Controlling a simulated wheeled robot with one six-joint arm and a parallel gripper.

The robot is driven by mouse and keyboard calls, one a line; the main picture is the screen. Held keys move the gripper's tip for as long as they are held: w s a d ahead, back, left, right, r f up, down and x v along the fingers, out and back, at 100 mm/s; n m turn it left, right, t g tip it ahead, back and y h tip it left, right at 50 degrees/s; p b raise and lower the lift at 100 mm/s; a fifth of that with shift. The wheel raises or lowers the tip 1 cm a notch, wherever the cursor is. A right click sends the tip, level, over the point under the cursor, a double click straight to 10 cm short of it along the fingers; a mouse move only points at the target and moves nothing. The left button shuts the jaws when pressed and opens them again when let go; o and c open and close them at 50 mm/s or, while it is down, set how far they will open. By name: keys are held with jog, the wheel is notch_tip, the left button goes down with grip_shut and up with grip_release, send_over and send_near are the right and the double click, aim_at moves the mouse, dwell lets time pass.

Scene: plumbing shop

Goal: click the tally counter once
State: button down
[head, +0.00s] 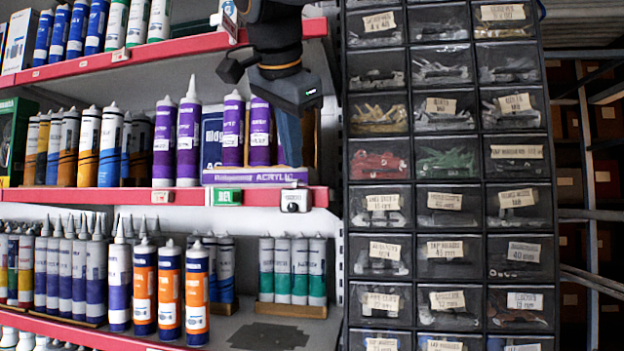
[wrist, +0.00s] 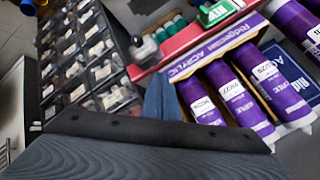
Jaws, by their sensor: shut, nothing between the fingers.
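The tally counter (head: 295,198) is a small silver and dark device on the red front edge of the middle shelf, near its right end. It also shows in the wrist view (wrist: 145,50), tilted, just beyond my fingertips. My gripper (head: 291,164) points down in front of the shelf, with its blue fingers shut and empty. In the head view the fingertips are a little above the counter and apart from it. In the wrist view my gripper (wrist: 162,80) has its tips close to the counter; the exact gap in depth cannot be told.
A green label (head: 229,197) sits on the shelf edge just left of the counter. A dark drawer cabinet (head: 450,170) stands close on the right. Orange tubes (head: 169,290) and green tubes (head: 299,270) stand below.

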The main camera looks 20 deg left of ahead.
jog(key=shift+f, duration=0.15)
jog(key=shift+f+b, duration=0.3)
jog(key=shift+b, duration=0.05)
jog(key=shift+f+b, duration=0.4)
jog(key=shift+f, duration=0.15)
dwell(0.6)
jog(key=shift+r, duration=0.1)
jog(key=shift+r+p, duration=0.95)
notch_tip(320, 180, up, 6)
jog(key=p, duration=0.5)
jog(key=shift+p, duration=0.3)
dwell(0.4)
